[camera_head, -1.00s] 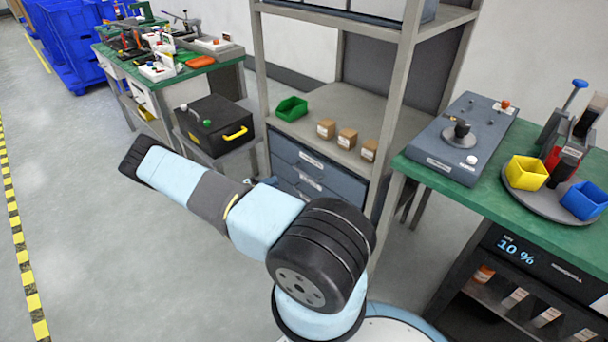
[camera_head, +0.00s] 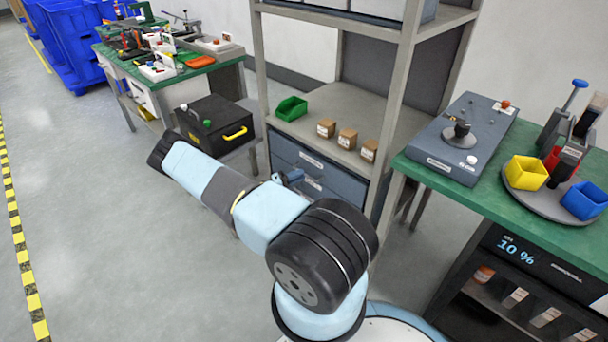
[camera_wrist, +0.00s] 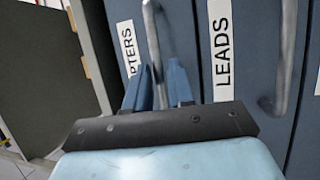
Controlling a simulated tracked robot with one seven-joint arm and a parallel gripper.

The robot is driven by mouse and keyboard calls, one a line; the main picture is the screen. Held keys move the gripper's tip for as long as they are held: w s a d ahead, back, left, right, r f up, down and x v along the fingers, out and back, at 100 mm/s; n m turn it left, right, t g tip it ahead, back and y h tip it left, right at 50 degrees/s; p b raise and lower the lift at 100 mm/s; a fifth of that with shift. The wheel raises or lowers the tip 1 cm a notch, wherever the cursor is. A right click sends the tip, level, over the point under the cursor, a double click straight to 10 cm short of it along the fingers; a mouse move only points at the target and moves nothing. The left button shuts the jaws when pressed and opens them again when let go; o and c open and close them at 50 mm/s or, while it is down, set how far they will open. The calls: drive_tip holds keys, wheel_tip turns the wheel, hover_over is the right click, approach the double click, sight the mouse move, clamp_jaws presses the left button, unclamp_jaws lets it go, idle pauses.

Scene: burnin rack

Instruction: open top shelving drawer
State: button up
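The grey shelving unit has blue-grey drawers below its lower shelf. The top drawer (camera_head: 285,151) has a white label and looks shut. In the wrist view, turned sideways, this drawer (camera_wrist: 125,13) shows a label ending "PTERS" and a metal bar handle (camera_wrist: 152,35). The drawer beside it (camera_wrist: 250,70) is labelled "LEADS" and has its own handle (camera_wrist: 287,55). My gripper (camera_wrist: 157,72) has its two blue fingers apart, one on each side of the top drawer's handle. I cannot tell whether they touch it. In the head view my gripper (camera_head: 291,177) is partly hidden by my arm.
A green bin (camera_head: 291,109) and several small brown boxes (camera_head: 347,138) stand on the shelf above the drawers. A black case (camera_head: 215,124) with a yellow handle is left of the unit. A green-topped bench (camera_head: 500,215) stands at right. Floor at left is clear.

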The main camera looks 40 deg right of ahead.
drive_tip(key=shift+x, duration=1.3)
clamp_jaws()
drive_tip(key=shift+d, duration=0.1)
